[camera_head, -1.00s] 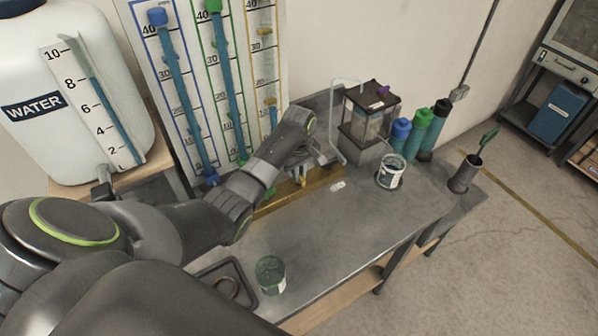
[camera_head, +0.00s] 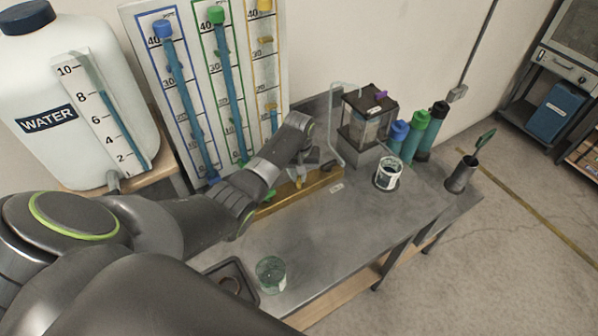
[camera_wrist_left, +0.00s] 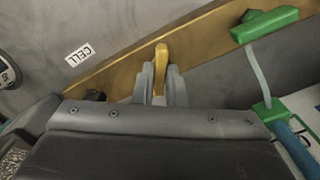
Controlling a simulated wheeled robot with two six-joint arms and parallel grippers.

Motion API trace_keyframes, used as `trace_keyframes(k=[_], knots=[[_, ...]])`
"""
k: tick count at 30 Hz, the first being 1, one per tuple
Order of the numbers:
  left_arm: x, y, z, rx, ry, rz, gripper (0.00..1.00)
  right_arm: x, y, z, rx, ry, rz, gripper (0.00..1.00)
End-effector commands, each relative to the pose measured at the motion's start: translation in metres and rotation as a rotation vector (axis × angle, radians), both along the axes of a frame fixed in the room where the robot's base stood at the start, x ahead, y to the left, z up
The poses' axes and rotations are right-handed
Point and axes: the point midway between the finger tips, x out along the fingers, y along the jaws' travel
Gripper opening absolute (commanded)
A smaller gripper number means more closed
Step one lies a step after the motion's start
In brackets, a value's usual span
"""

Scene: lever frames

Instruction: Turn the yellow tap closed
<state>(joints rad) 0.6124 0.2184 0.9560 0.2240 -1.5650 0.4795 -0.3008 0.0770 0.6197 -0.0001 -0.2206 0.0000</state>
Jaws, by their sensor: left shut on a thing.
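The yellow tap (camera_wrist_left: 161,62) shows in the left wrist view as a narrow yellow lever standing across the brass-coloured rail (camera_wrist_left: 115,72). My left gripper (camera_wrist_left: 161,82) is shut on the lever, one grey finger on each side. The lever's far end sticks out beyond the fingertips; its lower part is hidden between them. In the head view the yellow tap (camera_head: 299,182) is a small patch below my left gripper (camera_head: 303,172), at the rail on the bench. My wrist hides part of it. My right gripper is not in view.
A green tap (camera_wrist_left: 265,24) sits beside the yellow one on the rail. The gauge board (camera_head: 290,60) with coloured tubes stands behind.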

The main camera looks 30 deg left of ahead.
Motion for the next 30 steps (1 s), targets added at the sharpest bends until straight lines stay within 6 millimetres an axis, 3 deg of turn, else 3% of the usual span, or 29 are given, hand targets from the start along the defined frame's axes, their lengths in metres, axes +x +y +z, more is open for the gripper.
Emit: trace_keyframes(k=[18, 30], knots=[[0.0008, 0.0, 0.0004, 0.0, -0.002, -0.584, 0.0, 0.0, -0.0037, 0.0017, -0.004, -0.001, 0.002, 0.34], [0.0009, 0.0, 0.0005, 0.0, -0.003, -0.883, 0.0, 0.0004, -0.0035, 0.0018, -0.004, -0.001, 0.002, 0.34]])
